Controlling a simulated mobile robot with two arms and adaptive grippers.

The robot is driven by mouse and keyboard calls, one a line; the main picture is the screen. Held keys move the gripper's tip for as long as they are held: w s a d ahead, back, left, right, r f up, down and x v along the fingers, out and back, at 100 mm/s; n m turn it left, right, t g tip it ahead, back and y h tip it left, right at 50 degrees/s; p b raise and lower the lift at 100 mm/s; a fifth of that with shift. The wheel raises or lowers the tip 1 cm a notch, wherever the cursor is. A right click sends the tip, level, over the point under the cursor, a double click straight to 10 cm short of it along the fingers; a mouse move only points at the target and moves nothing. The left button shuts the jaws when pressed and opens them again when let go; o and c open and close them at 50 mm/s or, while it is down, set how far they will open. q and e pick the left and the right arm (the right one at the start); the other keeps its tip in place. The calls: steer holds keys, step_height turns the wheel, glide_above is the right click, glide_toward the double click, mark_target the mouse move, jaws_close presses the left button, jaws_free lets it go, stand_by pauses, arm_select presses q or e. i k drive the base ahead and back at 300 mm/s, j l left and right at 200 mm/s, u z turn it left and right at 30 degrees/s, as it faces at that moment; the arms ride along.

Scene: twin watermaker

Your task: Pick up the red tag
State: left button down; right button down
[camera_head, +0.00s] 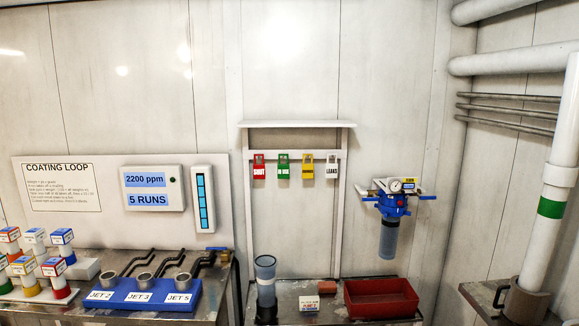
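The red tag (259,167) hangs leftmost in a row of tags on a white rack against the wall. It has a white label that seems to read SHUT. The green tag (283,167) hangs just to its right. Neither of my grippers shows in the head view, and nothing covers the red tag.
A yellow tag (307,167) and a white tag (332,167) hang further right. Below are a clear cylinder (265,279) and a red tray (381,299). A blue filter unit (390,205) is on the wall. A blue jet block (141,296) sits left. Space before the tags is clear.

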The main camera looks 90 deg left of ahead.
mark_target(259, 169)
steer(key=u, duration=2.95)
steer(key=z, duration=0.3)
steer(key=i+j+z, duration=0.1)
steer(key=z, duration=0.3)
steer(key=i+j+z, duration=0.1)
steer(key=j+z, duration=0.45)
steer(key=z, duration=0.25)
steer(key=j+z, duration=0.35)
steer(key=i+l, duration=0.05)
